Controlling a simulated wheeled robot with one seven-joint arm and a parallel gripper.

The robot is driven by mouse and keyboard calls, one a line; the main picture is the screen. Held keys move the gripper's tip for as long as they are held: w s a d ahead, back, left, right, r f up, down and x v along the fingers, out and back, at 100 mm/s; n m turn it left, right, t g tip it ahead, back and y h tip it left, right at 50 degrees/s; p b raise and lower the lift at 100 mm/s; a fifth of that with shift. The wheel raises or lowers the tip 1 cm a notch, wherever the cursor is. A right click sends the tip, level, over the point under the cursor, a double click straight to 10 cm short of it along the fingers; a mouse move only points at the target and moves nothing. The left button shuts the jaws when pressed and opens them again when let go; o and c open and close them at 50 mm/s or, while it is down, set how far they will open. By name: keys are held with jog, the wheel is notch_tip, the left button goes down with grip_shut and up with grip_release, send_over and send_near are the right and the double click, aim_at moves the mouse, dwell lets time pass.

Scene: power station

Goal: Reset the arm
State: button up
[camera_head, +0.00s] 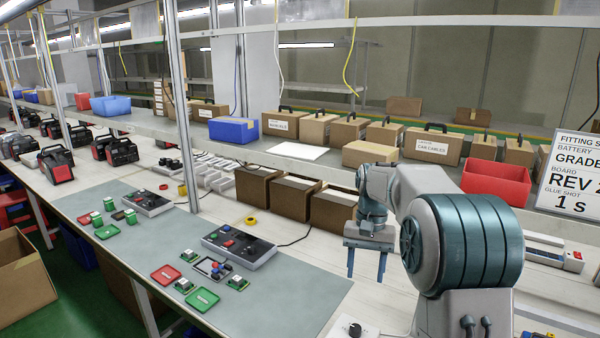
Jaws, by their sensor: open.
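My gripper (367,262) is at the right of the picture, at the end of my arm (455,240). Its two blue fingers point down and stand apart, with nothing between them. It hangs over the pale worktop, right of the grey-green mat (290,300). My arm is bent, with the large teal joint nearest the camera.
A control box (238,247), a red tray (166,274), a green tray (202,299) and small green boards lie on the mat. Cardboard boxes (330,212) stand behind my gripper. A shelf above holds a red bin (495,180) and cases. A sign (570,185) stands at right.

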jog(key=s+n+t, duration=0.3)
jog(key=s+t, duration=0.2)
jog(key=s, duration=2.1)
jog(key=shift+s+a+f+h, duration=0.15)
jog(key=shift+a+f+h, duration=0.15)
jog(key=shift+a+f, duration=0.15)
